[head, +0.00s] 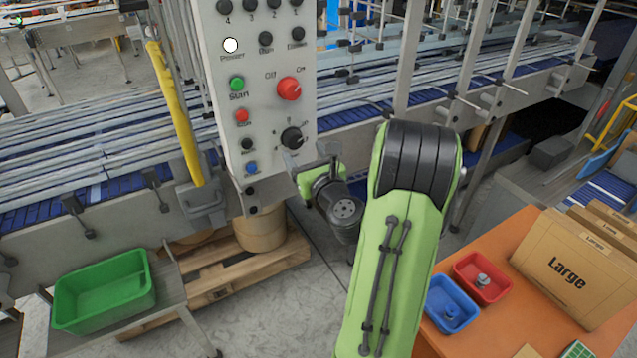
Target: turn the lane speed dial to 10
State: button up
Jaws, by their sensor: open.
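The control panel (262,120) stands upright at the top centre of the head view. A black dial (292,138) with small marks around it sits at its lower right, and a red Off/On knob (289,88) is above it. The scale figures by the black dial are too small to read. My gripper (307,158) is open at the panel's lower right, just below the black dial. Its fingers are partly hidden by the wrist, and I cannot tell whether they touch the dial.
Green Start (237,83), red (242,116) and blue (251,168) buttons line the panel's left side. A yellow bar (175,115) stands left of it. Conveyor lanes run behind. An orange table (507,255) with red and blue bins is at right; a green bin (105,290) is lower left.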

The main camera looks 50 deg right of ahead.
jog(key=b+v, duration=0.9)
jog(key=v, duration=0.2)
jog(key=shift+f+b, duration=0.2)
jog(key=shift+b, duration=0.1)
jog(key=shift+s, duration=0.1)
